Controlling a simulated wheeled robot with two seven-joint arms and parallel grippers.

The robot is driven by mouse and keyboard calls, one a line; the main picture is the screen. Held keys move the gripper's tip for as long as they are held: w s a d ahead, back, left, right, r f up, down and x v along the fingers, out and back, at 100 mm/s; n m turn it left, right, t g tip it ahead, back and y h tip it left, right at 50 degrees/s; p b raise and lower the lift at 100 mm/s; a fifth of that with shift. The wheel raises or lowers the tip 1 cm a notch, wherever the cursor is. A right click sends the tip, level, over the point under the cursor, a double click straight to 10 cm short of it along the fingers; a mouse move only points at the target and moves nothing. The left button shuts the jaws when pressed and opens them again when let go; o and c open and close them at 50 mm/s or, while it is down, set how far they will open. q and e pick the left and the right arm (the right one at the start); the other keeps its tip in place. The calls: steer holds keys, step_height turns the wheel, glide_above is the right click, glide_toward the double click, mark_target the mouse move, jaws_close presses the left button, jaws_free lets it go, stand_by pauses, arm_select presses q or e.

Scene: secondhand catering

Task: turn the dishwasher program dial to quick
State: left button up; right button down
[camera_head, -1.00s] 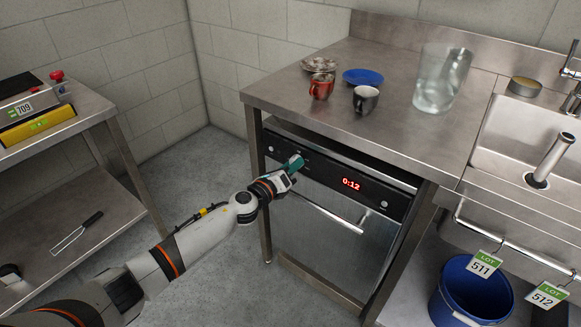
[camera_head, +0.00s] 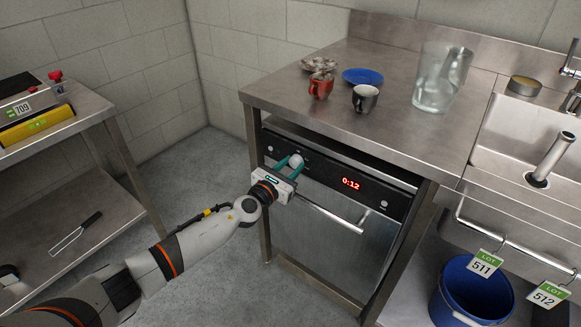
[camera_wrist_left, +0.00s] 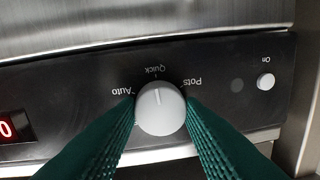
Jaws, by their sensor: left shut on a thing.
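The dishwasher (camera_head: 330,235) stands under the steel counter. Its black control panel (camera_head: 345,175) has a round pale program dial (camera_head: 296,161) near its left end. In the left wrist view the dial (camera_wrist_left: 160,109) appears with upside-down labels Auto, Quick and Pots around it. Its dark pointer line is directed at the Quick label (camera_wrist_left: 155,69). My left gripper (camera_head: 288,163) has its green fingers on both sides of the dial and is shut on it. My right gripper is not in view.
The door handle bar (camera_head: 330,214) runs below the panel. A red display (camera_head: 351,184) reads 0:12. Two mugs, plates and a glass vessel (camera_head: 441,78) stand on the counter. A side table (camera_head: 95,110) is at left; the floor between is clear.

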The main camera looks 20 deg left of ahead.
arm_select(q)
steer(key=shift+f+m, duration=0.15)
steer(key=shift+m, duration=0.25)
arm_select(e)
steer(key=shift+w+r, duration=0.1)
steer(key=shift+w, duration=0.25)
arm_select(q)
steer(key=o, duration=1)
steer(key=shift+s, duration=0.1)
steer(key=p+v, duration=0.1)
steer(key=v, duration=1.1)
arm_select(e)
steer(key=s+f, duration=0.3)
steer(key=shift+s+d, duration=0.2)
